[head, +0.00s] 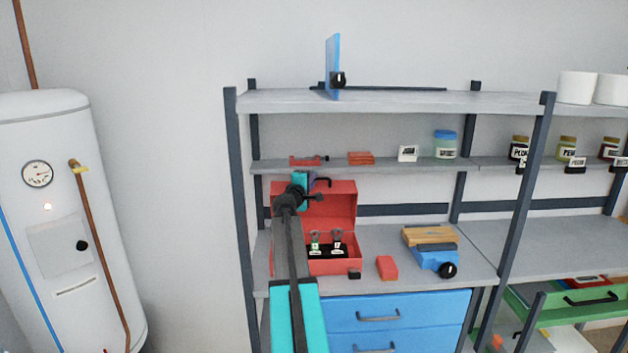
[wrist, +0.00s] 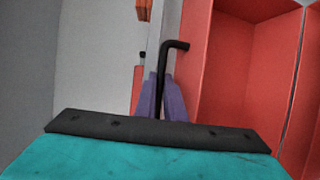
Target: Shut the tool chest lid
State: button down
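The red tool chest (head: 345,267) stands on the workbench with its lid (head: 338,205) open and upright at the back. In the wrist view the lid (wrist: 255,70) fills the right side, its hollow inside showing. A black bent handle (head: 325,182) shows near the lid's top edge; it also shows in the wrist view (wrist: 163,75). My gripper (head: 303,181) is in front of the lid's upper part. Its purple fingers (wrist: 160,98) are close together on either side of the handle and look shut on it. The fingertips are partly hidden.
Two small tagged items (head: 326,243) sit inside the chest. A shelf (head: 380,166) with small goods runs above. A white boiler (head: 65,230) stands left, with bare wall between.

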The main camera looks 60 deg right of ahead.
jog(key=shift+d+r, duration=0.1)
jog(key=shift+d, duration=0.35)
jog(key=shift+a, duration=0.4)
jog(key=shift+a+f+b, duration=0.1)
jog(key=shift+f+b, duration=0.1)
jog(key=shift+b, duration=0.15)
